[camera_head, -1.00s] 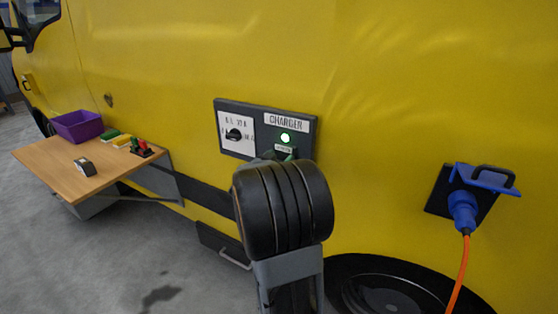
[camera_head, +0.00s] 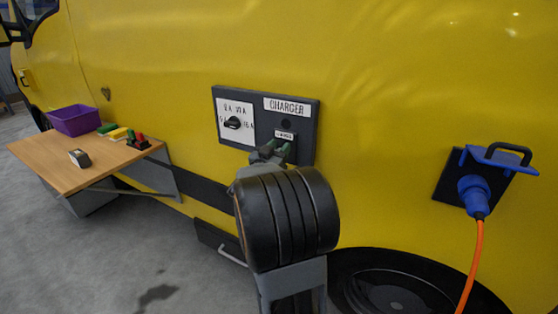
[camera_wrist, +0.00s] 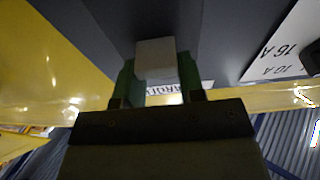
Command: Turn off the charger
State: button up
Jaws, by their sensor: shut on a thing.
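The dark charger panel (camera_head: 306,138) is on the side of the yellow van, with a "CHARGER" label (camera_head: 287,106) at its upper right. The round indicator lamp (camera_head: 286,125) below the label is dark. My gripper (camera_head: 270,153) is at the panel's lower edge, below the lamp. In the wrist view its green fingers (camera_wrist: 157,82) are shut on a pale grey block-shaped switch part (camera_wrist: 155,58) that stands out from the panel. In the head view, my wrist and fingers hide this part.
A black rotary knob (camera_head: 232,123) sits on a white dial plate at the panel's left. A blue plug (camera_head: 474,195) with an orange cable (camera_head: 470,265) is in a socket at right. A wooden fold-out table (camera_head: 75,160) at left carries a purple bin (camera_head: 76,121) and small items.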

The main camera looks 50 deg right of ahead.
jog(key=shift+f+h+b, duration=0.45)
jog(key=shift+h+b, duration=0.05)
jog(key=shift+b, duration=0.45)
jog(key=shift+a+r, duration=0.1)
jog(key=shift+r, duration=0.15)
jog(key=o, duration=0.9)
jog(key=shift+o, duration=0.2)
jog(key=v, duration=1.4)
jog(key=shift+f+b, duration=0.15)
jog(key=shift+b, duration=0.25)
